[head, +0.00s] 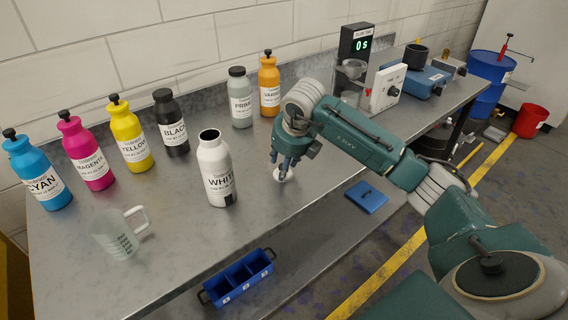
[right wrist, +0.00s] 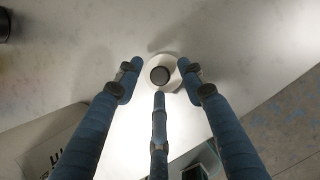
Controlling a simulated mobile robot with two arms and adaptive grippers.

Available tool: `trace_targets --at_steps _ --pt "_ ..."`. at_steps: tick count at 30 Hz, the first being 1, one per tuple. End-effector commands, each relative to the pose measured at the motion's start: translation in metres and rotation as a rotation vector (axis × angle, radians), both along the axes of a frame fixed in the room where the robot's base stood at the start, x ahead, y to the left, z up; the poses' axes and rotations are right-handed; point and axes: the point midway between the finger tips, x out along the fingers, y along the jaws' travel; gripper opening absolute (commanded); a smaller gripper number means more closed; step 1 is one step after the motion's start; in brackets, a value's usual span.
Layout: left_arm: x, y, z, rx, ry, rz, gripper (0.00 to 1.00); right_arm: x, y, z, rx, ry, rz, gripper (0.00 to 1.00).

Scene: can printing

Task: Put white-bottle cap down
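The white bottle (head: 216,172) stands upright on the metal table, its dark mouth uncovered. Its white cap (head: 284,175) is at the tabletop to the right of the bottle, directly below my right gripper (head: 285,172). In the right wrist view the cap (right wrist: 160,76) is a white disc with a dark grey knob, lying between the tips of my three blue fingers (right wrist: 159,78). The fingers are spread around the cap, and I see gaps between them and its knob. My left gripper is not in view.
Cyan (head: 37,172), magenta (head: 86,153), yellow (head: 130,136), black (head: 171,124), primer (head: 240,98) and varnish (head: 269,84) bottles stand along the back. A clear jug (head: 115,236) is at front left.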

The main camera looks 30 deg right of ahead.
Motion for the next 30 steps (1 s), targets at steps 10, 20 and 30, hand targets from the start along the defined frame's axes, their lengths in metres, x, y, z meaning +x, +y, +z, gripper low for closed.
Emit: trace_targets --at_steps 10,20,30 --pt "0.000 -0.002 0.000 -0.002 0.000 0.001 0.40 -0.001 0.000 0.008 0.000 -0.004 0.000 0.39" --pt "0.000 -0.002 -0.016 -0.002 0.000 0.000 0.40 -0.025 0.005 0.069 -0.001 -0.008 0.000 0.39" --pt "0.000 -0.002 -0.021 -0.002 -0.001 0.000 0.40 -0.043 0.009 0.112 0.001 -0.002 0.000 0.39"
